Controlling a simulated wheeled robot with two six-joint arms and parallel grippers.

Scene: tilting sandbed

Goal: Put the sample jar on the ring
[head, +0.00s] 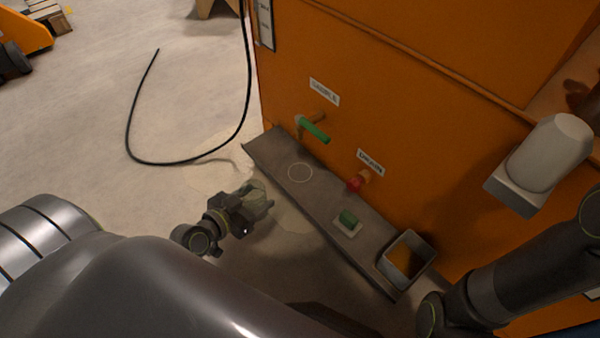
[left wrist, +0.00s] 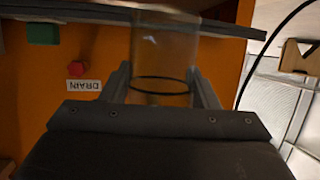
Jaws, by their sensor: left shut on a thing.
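The sample jar (head: 257,189) is clear and see-through, and it also shows in the left wrist view (left wrist: 163,58) with a dark band around it. My left gripper (head: 262,204) is shut on the jar, with one finger on each side in the left wrist view (left wrist: 163,88). The ring (head: 300,173) is a thin pale circle on the grey shelf (head: 326,203), below the green sample tap (head: 313,129). The jar is held off the shelf's near side, to the left of and nearer than the ring. My right arm enters at lower right; its gripper does not show.
The orange machine wall (head: 420,110) stands behind the shelf. A black cable (head: 190,162) lies on the floor.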

